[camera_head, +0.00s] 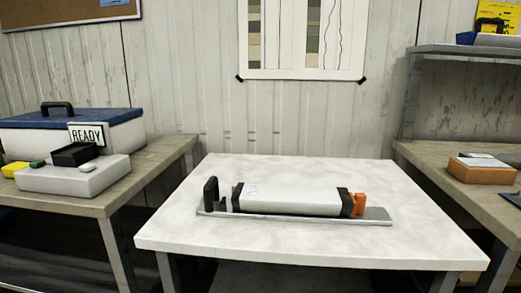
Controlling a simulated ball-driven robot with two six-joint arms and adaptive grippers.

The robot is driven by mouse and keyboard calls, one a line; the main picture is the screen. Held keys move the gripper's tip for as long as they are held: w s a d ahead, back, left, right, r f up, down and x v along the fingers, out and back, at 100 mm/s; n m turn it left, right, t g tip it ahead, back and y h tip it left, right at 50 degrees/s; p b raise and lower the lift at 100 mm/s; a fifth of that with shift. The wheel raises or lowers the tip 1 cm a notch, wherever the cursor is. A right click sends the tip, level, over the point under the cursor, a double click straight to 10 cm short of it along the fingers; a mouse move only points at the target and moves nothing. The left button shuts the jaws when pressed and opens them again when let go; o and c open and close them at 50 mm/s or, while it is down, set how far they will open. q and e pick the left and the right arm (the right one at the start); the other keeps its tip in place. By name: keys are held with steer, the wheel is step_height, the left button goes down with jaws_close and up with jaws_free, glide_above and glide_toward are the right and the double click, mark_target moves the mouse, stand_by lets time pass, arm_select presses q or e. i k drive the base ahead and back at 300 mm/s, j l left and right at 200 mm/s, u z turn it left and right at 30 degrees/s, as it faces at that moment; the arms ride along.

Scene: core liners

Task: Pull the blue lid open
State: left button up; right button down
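A long white box with a blue lid (100,115) stands on the wooden bench at the left in the head view. A black handle (57,107) rises from the top of the lid near its left part. The lid lies flat on the white body (120,139) and looks closed. A "READY" sign (86,135) and a white case in front hide part of the body. Neither of my grippers is in view.
A white case (73,178) with a black tray (74,154) sits before the lidded box. The centre table (310,252) holds a core liner (291,200) in a grey cradle. A right bench carries an orange box (482,171). A dark gap separates left bench and centre table.

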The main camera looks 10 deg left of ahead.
mark_target(52, 118)
steer(key=u, duration=1.55)
steer(key=i+j+z, duration=0.15)
steer(key=z, duration=0.45)
steer(key=i+j+z, duration=0.2)
steer(key=j, duration=0.15)
steer(key=i+j+z, duration=0.15)
steer(key=j, duration=0.25)
steer(key=i+j+z, duration=0.2)
steer(key=j, duration=0.2)
steer(key=i+j+z, duration=0.15)
steer(key=j, duration=0.25)
steer(key=k, duration=0.05)
